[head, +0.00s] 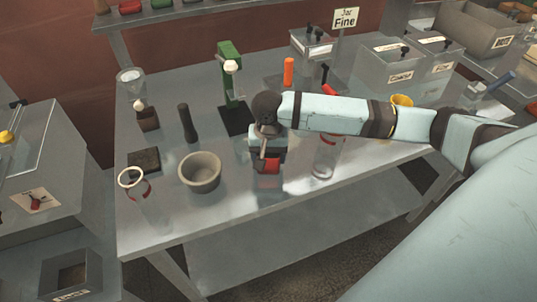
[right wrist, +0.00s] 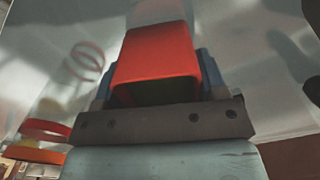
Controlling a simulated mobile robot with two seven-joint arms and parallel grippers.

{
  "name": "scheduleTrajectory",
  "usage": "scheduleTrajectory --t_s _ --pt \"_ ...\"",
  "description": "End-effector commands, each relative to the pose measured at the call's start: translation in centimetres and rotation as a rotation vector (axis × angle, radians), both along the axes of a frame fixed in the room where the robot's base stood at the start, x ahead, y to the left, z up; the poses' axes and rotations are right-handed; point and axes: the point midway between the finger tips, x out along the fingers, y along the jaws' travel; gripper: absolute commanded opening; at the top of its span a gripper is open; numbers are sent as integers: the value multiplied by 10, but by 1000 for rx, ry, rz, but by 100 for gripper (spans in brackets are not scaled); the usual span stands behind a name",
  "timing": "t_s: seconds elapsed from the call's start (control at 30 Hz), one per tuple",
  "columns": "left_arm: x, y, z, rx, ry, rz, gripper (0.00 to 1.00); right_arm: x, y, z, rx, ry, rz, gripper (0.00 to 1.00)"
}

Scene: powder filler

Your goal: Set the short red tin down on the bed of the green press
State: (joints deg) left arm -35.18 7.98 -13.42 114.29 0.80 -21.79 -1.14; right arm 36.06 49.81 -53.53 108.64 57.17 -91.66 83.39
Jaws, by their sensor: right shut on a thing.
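The short red tin (head: 266,166) is between the fingers of my right gripper (head: 267,155), low over the front middle of the table. In the right wrist view the red tin (right wrist: 155,55) sits between the two blue fingers of the gripper (right wrist: 157,85), which is shut on it. I cannot tell whether the tin touches the table. The green press (head: 229,62) stands farther back and to the left of the tin. Its bed (head: 235,121) is a dark plate at its foot, partly hidden by my right wrist. My left gripper is not in view.
A stone mortar (head: 200,178) stands left of the tin, with a dark pestle (head: 187,123) behind it. A glass jar (head: 325,160) stands close to the right. A red-banded jar (head: 133,182) and dark pad (head: 145,160) are at left. The table's front strip (head: 220,220) is clear.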

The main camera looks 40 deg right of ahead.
Motion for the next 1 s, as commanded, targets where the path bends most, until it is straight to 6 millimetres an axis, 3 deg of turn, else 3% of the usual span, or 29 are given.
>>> scheduleTrajectory --t_s 0.17,0.2,0.3,0.63,0.77,1.0 --pt "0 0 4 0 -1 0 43 0 0 -1 1 1 -1 37" --pt "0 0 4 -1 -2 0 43 0 0 -3 1 1 0 70" --pt "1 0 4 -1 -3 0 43 0 0 -3 1 1 0 91" --pt "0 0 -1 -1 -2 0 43 0 0 -1 -1 -2 0 91" --pt "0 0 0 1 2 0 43 1 0 18 1 -4 0 91" --pt "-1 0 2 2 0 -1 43 1 0 70 1 -5 0 91"
